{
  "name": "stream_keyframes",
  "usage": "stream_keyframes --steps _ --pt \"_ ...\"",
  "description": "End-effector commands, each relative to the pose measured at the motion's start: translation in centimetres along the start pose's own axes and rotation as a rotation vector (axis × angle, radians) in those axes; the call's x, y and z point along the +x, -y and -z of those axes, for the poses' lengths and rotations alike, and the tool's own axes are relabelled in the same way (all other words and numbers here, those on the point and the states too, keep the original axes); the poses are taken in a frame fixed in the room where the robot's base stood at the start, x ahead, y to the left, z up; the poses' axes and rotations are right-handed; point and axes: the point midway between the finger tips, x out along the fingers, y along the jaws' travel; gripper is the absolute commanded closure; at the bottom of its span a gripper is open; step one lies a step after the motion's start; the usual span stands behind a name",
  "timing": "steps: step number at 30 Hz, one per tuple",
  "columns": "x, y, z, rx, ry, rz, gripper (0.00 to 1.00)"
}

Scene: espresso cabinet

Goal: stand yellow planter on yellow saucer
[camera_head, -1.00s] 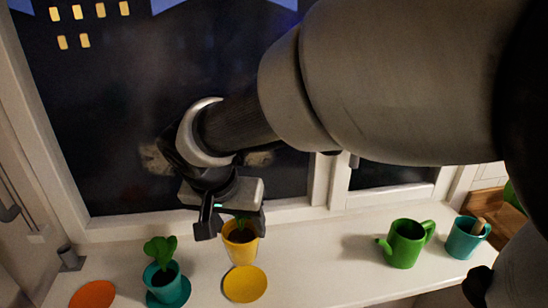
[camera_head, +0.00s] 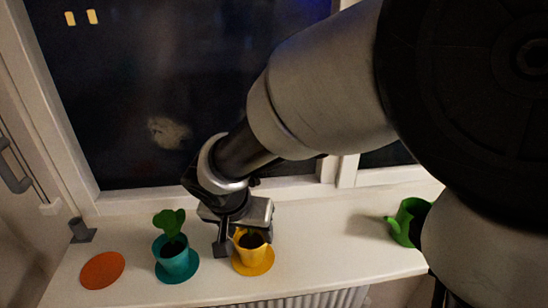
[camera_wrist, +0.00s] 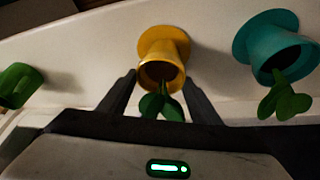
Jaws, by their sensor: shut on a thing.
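The yellow planter (camera_head: 249,253) holds dark soil and a green plant. It is between the fingers of my gripper (camera_head: 245,246), which is shut on it. The yellow saucer (camera_head: 259,269) shows around the planter's base in the head view. The planter is over the saucer and looks upright; whether its base touches the saucer I cannot tell for sure. In the wrist view my gripper (camera_wrist: 160,78) has a finger on each side of the planter (camera_wrist: 178,72), with the plant (camera_wrist: 162,106) toward the camera and the saucer (camera_wrist: 160,34) behind. My wrist hides part of the plant in the head view.
A teal planter (camera_head: 178,265) with a green plant stands on a teal saucer (camera_head: 191,272) close to the left. An orange saucer (camera_head: 102,270) lies farther left. A green watering can (camera_head: 405,222) stands at the right. The sill between is clear; the window is behind.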

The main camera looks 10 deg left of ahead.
Motion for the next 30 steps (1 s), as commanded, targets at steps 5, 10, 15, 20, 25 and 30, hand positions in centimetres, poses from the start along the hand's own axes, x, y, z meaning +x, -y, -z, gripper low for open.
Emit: stream_keyframes --steps 5,10,15,20,25,30 --pt "0.3 0.0 -0.1 0.001 -0.001 0.001 1.0" --pt "0.2 0.0 -0.1 0.0 0.0 0.0 0.21" --pt "0.2 0.0 -0.1 0.0 0.001 0.0 0.21" --pt "0.0 0.0 0.0 0.0 0.001 0.0 0.21" --pt "-2.0 0.1 0.2 0.001 -0.003 0.003 0.21" --pt "-5.8 0.1 0.2 0.002 -0.004 0.005 0.21"
